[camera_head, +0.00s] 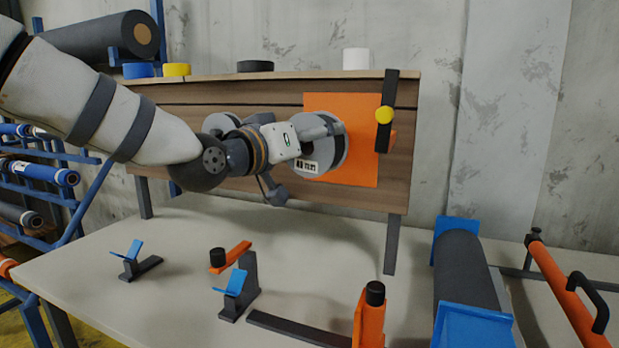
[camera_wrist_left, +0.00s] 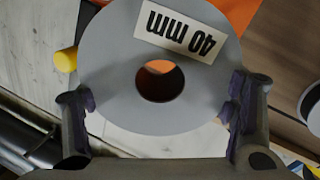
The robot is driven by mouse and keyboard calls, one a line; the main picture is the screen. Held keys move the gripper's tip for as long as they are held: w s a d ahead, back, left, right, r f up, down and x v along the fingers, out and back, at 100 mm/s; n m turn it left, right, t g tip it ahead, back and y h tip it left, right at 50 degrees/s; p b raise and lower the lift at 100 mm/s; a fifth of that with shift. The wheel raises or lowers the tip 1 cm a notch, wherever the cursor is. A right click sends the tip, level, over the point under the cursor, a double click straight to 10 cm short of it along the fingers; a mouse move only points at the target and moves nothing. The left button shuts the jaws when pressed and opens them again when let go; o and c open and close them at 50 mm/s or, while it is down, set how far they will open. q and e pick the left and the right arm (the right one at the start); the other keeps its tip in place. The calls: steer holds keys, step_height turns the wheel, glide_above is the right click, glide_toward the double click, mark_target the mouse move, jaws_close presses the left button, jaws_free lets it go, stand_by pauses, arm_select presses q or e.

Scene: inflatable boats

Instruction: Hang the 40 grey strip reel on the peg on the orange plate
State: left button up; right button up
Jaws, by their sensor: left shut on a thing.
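The 40 grey strip reel (camera_head: 323,157) is a grey disc with a white label; the label reads "40 mm" in the left wrist view (camera_wrist_left: 105,65). My left gripper (camera_head: 308,138) is shut on its rim, with a finger on each side. The reel is upright in front of the orange plate (camera_head: 364,168) on the wooden panel. In the left wrist view orange and dark show through its centre hole. The peg is not clearly visible, and I cannot tell whether the reel is touching it. My right gripper is not in view.
A second grey reel (camera_head: 221,122) is on the panel, partly behind my left arm. A dark bar with a yellow knob (camera_head: 384,115) stands at the plate's right side. Tape rolls sit on the panel's top edge. Small blue and orange stands occupy the table (camera_head: 190,312) below.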

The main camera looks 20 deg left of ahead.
arm_select(q)
steer(key=shift+w+d+f, duration=0.1)
steer(key=shift+w+f, duration=0.05)
steer(key=shift+w, duration=2.1)
steer(key=shift+w+d+f, duration=0.1)
steer(key=shift+w+f, duration=0.05)
steer(key=shift+w, duration=2.05)
steer(key=shift+w+f+b, duration=0.4)
steer(key=shift+w, duration=0.35)
steer(key=shift+w+b, duration=0.5)
steer(key=shift+w, duration=0.7)
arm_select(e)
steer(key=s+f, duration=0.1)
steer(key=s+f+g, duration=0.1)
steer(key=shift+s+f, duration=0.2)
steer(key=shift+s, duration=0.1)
arm_select(q)
steer(key=o, duration=1.5)
steer(key=shift+f, duration=0.1)
steer(key=v, duration=1.2)
